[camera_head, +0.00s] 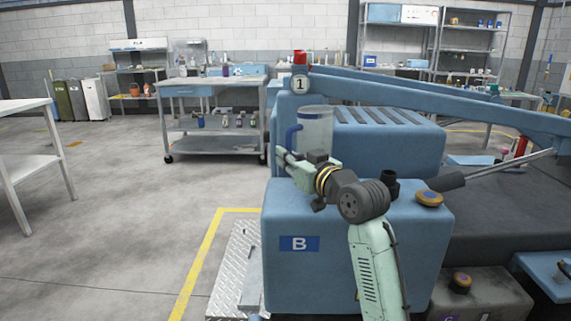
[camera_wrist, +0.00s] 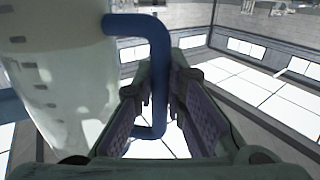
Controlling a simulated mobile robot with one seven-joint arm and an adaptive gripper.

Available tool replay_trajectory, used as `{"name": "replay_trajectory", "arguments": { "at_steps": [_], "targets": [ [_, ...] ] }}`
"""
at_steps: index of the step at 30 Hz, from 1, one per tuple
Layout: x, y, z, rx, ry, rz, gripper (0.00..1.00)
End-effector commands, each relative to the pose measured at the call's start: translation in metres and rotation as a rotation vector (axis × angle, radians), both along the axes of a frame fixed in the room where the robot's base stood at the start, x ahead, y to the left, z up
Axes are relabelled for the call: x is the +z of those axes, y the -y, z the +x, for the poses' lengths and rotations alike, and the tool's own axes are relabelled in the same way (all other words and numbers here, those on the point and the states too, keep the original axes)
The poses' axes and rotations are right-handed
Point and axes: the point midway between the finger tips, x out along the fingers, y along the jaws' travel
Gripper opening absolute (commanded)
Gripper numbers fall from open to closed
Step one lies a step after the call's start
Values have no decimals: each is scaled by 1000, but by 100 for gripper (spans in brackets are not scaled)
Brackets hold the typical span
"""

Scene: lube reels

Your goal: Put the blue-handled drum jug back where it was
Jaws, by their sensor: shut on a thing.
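The drum jug (camera_head: 317,128) is a clear, pale cylinder with a blue handle (camera_head: 292,137) on its left side. My gripper (camera_head: 284,156) is shut on the handle and holds the jug upright, in front of the blue machine with the red-topped post. In the wrist view the jug (camera_wrist: 60,80) fills the left side. Its blue handle (camera_wrist: 158,60) passes between the two fingers of my gripper (camera_wrist: 158,100). The jug's lower end is partly hidden behind my wrist in the head view, so I cannot tell whether it touches anything.
A blue tank marked B (camera_head: 299,243) stands below my gripper, with a black filler neck (camera_head: 390,183) and a yellow-rimmed cap (camera_head: 429,199) on top. A wheeled grey cart (camera_head: 212,142) with bottles stands behind left. A white table (camera_head: 25,106) is at far left. Open floor lies between.

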Motion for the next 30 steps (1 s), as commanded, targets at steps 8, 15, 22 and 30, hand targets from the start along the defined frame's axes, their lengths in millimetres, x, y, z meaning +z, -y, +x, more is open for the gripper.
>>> {"name": "replay_trajectory", "arguments": {
  "at_steps": [8,15,22,30],
  "targets": [
    [0,-7,22,0,4,-1,0],
    [-29,-7,26,-2,1,2,0],
    [-36,-8,26,-1,5,1,0],
    [-41,-9,26,0,1,1,14]
  ]
}}
